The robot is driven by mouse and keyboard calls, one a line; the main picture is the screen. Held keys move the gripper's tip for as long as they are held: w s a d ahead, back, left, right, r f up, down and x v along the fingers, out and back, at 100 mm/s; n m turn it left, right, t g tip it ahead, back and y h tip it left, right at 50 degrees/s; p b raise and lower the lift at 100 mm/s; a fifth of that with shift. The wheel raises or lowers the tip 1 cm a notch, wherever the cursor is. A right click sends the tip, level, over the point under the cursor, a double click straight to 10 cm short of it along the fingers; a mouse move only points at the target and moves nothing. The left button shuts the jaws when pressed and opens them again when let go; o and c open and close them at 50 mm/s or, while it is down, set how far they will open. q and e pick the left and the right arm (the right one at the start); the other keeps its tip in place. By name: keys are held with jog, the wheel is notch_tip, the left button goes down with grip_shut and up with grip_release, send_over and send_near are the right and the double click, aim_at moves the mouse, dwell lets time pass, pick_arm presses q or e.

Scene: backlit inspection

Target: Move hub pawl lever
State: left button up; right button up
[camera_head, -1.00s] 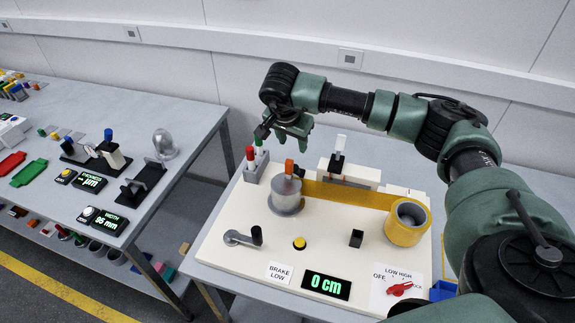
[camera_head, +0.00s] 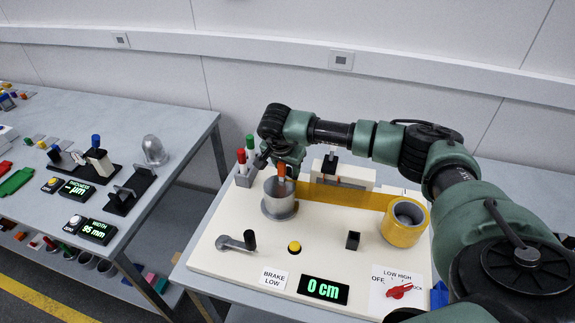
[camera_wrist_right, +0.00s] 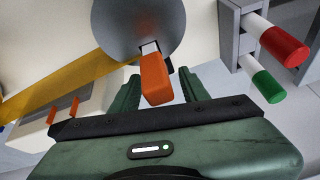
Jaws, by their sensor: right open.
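The hub (camera_head: 280,206) is a grey cylinder on the cream board, at the left end of a yellow web. Its pawl lever (camera_head: 282,172) has an orange tip and stands up from the hub's top. In the right wrist view the orange lever (camera_wrist_right: 155,80) shows between the two fingers, over the grey hub disc (camera_wrist_right: 138,25). My right gripper (camera_wrist_right: 157,88) is open, with a finger on each side of the lever; I cannot tell whether either touches it. In the head view the right gripper (camera_head: 284,162) is at the lever's top. My left gripper is not in view.
A yellow roll (camera_head: 406,222), a crank (camera_head: 238,243), a yellow button (camera_head: 294,247) and a "0 cm" display (camera_head: 323,289) are on the board. A second table stands left.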

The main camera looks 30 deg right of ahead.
jog(key=shift+w+d+f, duration=0.1)
jog(key=shift+d+f, duration=0.1)
jog(key=shift+f, duration=0.35)
grip_shut()
dwell(1.1)
